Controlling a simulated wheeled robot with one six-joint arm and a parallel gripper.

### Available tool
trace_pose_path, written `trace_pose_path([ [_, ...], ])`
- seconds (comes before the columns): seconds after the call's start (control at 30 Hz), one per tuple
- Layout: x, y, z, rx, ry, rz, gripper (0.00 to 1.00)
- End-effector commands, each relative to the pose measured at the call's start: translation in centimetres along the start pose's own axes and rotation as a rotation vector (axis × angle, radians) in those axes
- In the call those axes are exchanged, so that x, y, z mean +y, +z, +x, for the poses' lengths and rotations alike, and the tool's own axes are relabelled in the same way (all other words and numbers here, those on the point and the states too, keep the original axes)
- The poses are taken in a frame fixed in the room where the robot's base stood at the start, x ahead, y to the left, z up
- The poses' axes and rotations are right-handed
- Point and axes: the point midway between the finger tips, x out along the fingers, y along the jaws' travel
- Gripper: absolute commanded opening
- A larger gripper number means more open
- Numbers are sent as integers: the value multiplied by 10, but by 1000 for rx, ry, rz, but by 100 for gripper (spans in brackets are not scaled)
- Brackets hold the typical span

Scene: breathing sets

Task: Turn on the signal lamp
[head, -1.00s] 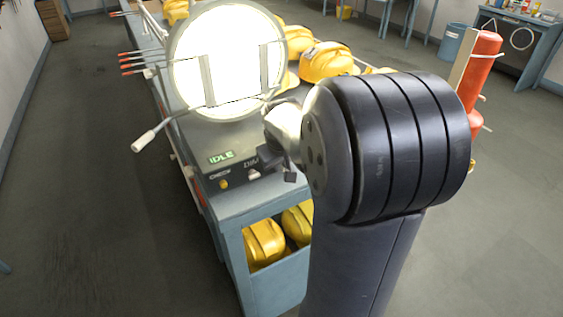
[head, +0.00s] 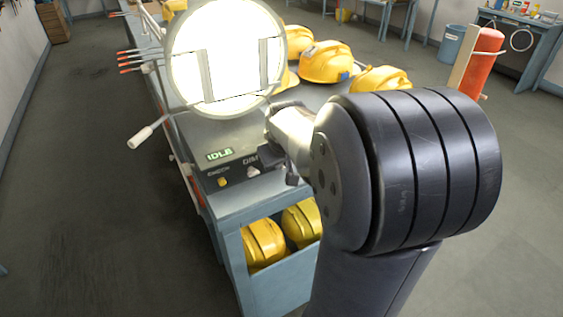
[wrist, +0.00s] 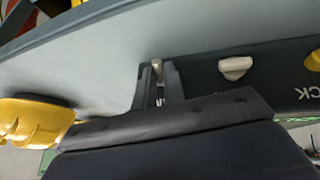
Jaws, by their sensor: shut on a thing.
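The signal lamp is a large round lamp (head: 222,80) that glows white on a blue-grey cart in the head view. Below it is a dark control panel with a green display (head: 220,155) that reads IDLE or similar, a yellow knob (head: 222,182) labelled CHECK and a pale knob (head: 253,172). The wrist view shows the pale knob (wrist: 235,67) and the yellow knob (wrist: 313,60). My gripper (wrist: 159,90) is at the panel, left of the pale knob there, shut on a small metal lever (wrist: 157,68). In the head view my arm hides much of this spot.
Yellow helmets (head: 325,62) lie on the cart top, and more (head: 263,243) sit on its lower shelf. A handle (head: 140,138) sticks out left of the lamp. A red cylinder (head: 482,65) stands at the right. The floor left of the cart is clear.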

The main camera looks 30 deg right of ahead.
Motion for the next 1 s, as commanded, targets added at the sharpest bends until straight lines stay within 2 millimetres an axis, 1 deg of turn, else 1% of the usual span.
trace_pose_path([
  [0.03, 0, 0, 0, 1, 0, 0, 0],
  [0.07, 0, 0, 0, 1, 0, 0, 13],
  [0.3, 0, 0, 0, 0, 0, 0, 33],
  [0.53, 0, 0, 0, 0, 0, 0, 33],
  [0.67, 0, -1, -8, 3, 1, 0, 33],
  [0.77, 0, -2, -22, 5, 1, 0, 33],
  [1.0, 0, -2, -68, 7, 2, -1, 33],
])
